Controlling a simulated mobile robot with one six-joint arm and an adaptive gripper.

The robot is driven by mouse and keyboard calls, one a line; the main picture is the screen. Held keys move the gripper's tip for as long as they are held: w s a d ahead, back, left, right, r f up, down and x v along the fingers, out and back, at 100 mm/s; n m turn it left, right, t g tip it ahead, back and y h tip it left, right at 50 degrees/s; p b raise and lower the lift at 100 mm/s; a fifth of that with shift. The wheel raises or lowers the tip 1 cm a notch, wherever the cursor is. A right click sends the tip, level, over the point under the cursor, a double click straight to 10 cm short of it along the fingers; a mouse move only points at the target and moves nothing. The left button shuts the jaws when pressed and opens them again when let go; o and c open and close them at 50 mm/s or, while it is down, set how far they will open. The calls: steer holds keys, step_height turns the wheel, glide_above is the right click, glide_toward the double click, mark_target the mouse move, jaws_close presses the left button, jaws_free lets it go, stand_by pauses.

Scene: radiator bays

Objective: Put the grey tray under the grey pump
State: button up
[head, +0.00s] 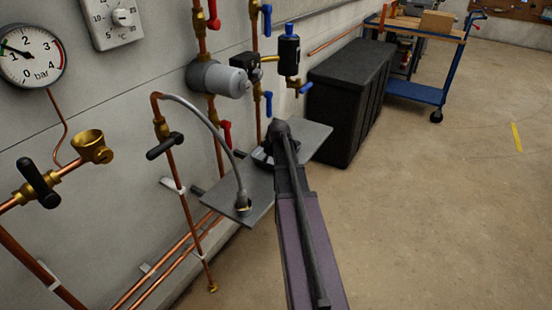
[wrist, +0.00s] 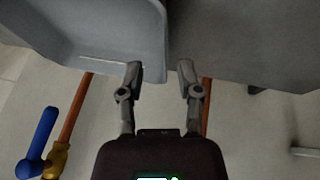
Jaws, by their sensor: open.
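The grey pump (head: 217,78) is a round-ended cylinder on a vertical copper pipe at the wall in the head view. The grey tray (wrist: 85,35) fills the upper left of the wrist view, with a raised rim. In the head view only a small part of the tray (head: 261,157) shows on the grey shelf, the rest behind my arm. My gripper (wrist: 160,72) is open, and the tray's right side lies between its fingertips in the picture. I cannot tell whether they touch it. In the head view my arm hides the fingertips.
The grey shelf (head: 318,138) juts from the wall below the pump; a grey hose (head: 222,135) ends at its near corner. Valves with red and blue levers (head: 266,20) crowd the pipes. A black bin (head: 350,92) and a blue trolley (head: 415,92) stand behind. Floor at right is clear.

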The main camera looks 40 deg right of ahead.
mark_target(263, 168)
stand_by(0.3)
steer(key=b+x, duration=0.3)
steer(key=shift+w+a+f, duration=0.1)
steer(key=shift+a+f, duration=0.2)
steer(key=shift+f, duration=0.05)
steer(key=shift+b+x, duration=0.8)
steer(key=shift+b, duration=0.05)
steer(key=shift+f, duration=0.2)
stand_by(0.5)
jaws_close()
